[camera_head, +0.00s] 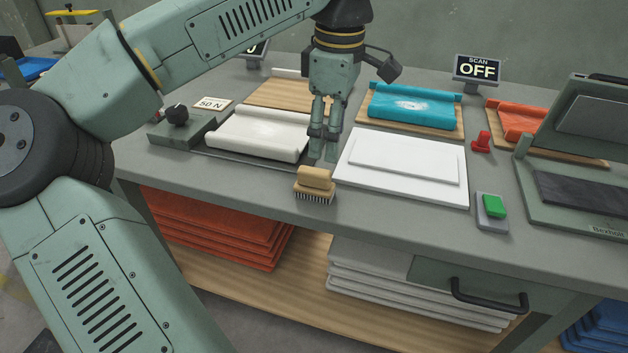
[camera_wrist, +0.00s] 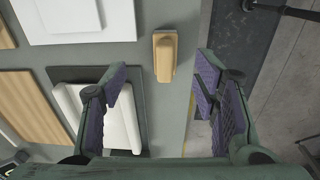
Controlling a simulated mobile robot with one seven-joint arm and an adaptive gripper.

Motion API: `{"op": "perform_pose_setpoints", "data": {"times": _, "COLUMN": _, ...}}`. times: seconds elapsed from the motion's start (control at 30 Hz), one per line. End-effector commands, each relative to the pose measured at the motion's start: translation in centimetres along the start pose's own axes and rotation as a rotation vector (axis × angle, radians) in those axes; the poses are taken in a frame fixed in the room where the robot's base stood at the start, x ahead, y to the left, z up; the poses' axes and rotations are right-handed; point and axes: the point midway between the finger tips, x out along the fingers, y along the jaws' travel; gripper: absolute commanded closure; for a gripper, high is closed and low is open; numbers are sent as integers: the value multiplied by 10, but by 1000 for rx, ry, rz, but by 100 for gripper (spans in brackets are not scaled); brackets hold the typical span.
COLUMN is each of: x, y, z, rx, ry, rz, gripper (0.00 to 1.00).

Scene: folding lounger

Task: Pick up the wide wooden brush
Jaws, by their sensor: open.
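The wide wooden brush (camera_head: 316,179) lies near the front edge of the grey workbench, wooden handle up and dark bristles down. In the wrist view the brush (camera_wrist: 165,57) shows from above, between the lines of the two fingers and beyond their tips. My gripper (camera_head: 323,157) points down just behind the brush in the head view, apart from it. The fingers of my gripper (camera_wrist: 162,74) are spread wide in the wrist view, with nothing between them. No part of the brush handle is hidden.
A white roll on a tray (camera_head: 258,133) lies left of the brush. A white slab (camera_head: 404,162) lies right of it, and a green button (camera_head: 494,206) farther right. The bench front edge is close to the brush. A drawer handle (camera_head: 489,298) juts out below.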

Motion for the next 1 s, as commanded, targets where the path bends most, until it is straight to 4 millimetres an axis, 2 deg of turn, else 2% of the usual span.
{"op": "perform_pose_setpoints", "data": {"times": 0.03, "x": -1, "y": -2, "z": -11, "rx": -13, "ry": 44, "rz": -23, "gripper": 45}}
{"op": "perform_pose_setpoints", "data": {"times": 0.17, "x": 10, "y": -6, "z": -22, "rx": -21, "ry": 80, "rz": -49, "gripper": 45}}
{"op": "perform_pose_setpoints", "data": {"times": 0.4, "x": 46, "y": -7, "z": -23, "rx": -18, "ry": 77, "rz": -47, "gripper": 45}}
{"op": "perform_pose_setpoints", "data": {"times": 0.63, "x": 64, "y": -7, "z": -23, "rx": -18, "ry": 74, "rz": -46, "gripper": 45}}
{"op": "perform_pose_setpoints", "data": {"times": 0.83, "x": 94, "y": -6, "z": -22, "rx": -17, "ry": 73, "rz": -46, "gripper": 45}}
{"op": "perform_pose_setpoints", "data": {"times": 1.0, "x": 107, "y": -6, "z": -23, "rx": -18, "ry": 74, "rz": -44, "gripper": 45}}
